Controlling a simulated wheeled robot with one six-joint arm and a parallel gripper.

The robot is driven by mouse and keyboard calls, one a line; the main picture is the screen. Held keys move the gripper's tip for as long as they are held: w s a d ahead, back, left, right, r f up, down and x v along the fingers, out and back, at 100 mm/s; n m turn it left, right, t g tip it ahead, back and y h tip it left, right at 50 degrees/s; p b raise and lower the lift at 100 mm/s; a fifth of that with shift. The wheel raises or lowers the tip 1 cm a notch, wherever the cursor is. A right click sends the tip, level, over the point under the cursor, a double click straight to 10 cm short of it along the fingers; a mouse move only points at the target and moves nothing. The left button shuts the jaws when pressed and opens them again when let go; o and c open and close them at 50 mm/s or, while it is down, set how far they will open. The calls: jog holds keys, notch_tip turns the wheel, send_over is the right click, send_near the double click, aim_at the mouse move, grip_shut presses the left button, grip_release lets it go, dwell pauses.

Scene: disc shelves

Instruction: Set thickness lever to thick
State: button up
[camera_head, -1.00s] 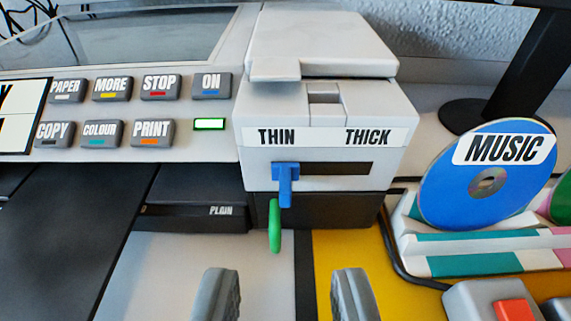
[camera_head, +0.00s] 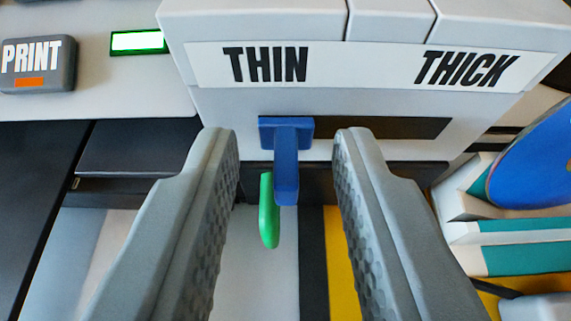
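The blue thickness lever (camera_head: 286,165) sits at the left end of its dark slot (camera_head: 385,128), under the word THIN (camera_head: 265,64). The word THICK (camera_head: 467,70) is above the slot's right end. My gripper (camera_head: 284,140) is open, with its two grey fingers on either side of the lever. There are visible gaps between the lever and both fingers, so neither finger appears to touch it.
A green tab (camera_head: 269,212) hangs just below and left of the lever. The PRINT button (camera_head: 38,65) and a small green-framed display (camera_head: 138,41) are at the upper left. A blue disc (camera_head: 540,165) stands in a rack on the right.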

aim_at(426, 130)
grip_shut()
jog(key=shift+d, duration=0.1)
jog(key=d, duration=0.5)
jog(key=shift+w, duration=0.1)
grip_release()
jog(key=shift+d, duration=0.25)
